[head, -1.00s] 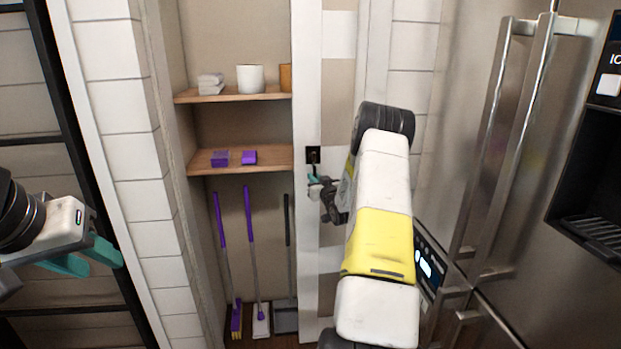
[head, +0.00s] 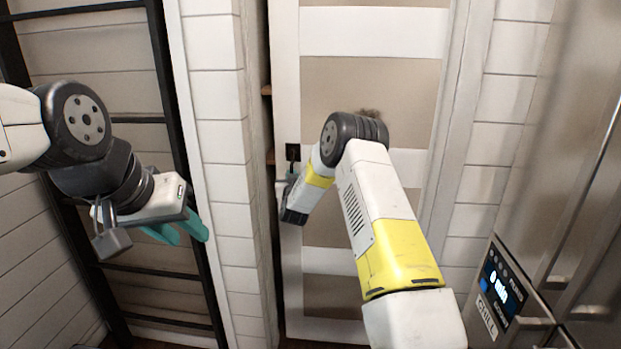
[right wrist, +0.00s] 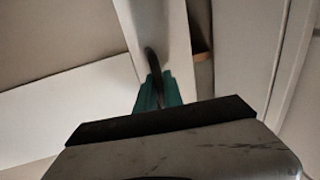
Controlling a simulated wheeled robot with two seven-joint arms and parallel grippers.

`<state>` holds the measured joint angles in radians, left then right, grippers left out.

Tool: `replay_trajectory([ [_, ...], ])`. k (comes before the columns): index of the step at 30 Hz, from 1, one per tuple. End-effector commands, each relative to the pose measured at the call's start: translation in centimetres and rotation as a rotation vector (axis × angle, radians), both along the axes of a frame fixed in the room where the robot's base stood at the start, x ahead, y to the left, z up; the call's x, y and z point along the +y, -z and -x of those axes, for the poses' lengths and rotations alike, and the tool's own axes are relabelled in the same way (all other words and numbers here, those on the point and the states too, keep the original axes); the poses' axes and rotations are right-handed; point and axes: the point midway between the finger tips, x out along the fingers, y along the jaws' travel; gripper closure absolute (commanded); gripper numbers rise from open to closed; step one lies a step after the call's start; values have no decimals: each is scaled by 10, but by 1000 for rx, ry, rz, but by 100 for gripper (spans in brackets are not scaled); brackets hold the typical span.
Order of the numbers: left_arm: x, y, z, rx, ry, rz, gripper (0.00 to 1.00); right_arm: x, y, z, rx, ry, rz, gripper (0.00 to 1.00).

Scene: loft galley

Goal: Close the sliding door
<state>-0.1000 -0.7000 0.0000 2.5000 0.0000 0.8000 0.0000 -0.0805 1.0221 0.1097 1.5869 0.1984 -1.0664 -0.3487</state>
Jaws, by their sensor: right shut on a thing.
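The sliding door (head: 375,80) is a white frame with beige panels and covers most of the closet opening in the head view. A narrow dark gap is left between its left edge and the white brick wall end. A dark handle (head: 292,152) sits on the door's left stile. My right gripper (right wrist: 158,92) is shut on this handle, which shows as a dark curved bar between teal fingers in the right wrist view.
A black ladder-like frame (head: 165,90) stands against the wall on the left. A steel fridge (head: 560,170) with a lit panel stands close on the right. Wooden shelf edges (head: 267,90) show in the gap.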

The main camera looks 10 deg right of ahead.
Motion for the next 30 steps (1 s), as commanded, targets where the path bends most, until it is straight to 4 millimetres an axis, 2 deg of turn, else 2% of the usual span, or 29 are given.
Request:
replay_trajectory([
  [1,0,0,0,0,0,0,64,17,1,-2,2,-8,0,100],
  [3,0,0,0,0,0,0,64,30,1,-6,2,-6,-1,100],
  [9,0,0,0,0,0,0,64,55,1,-12,2,-3,0,100],
  [15,0,0,0,0,0,0,64,63,1,-15,3,-2,1,100],
  [25,0,0,0,0,0,0,64,66,0,-15,1,-6,0,100],
  [26,0,0,0,0,0,0,64,67,0,-15,1,-6,0,84],
  [27,0,0,0,0,0,0,64,67,0,-15,1,-6,0,77],
  [29,0,0,0,0,0,0,64,66,0,-15,0,-6,0,67],
  [30,0,0,0,0,0,0,64,66,0,-15,0,-5,0,67],
])
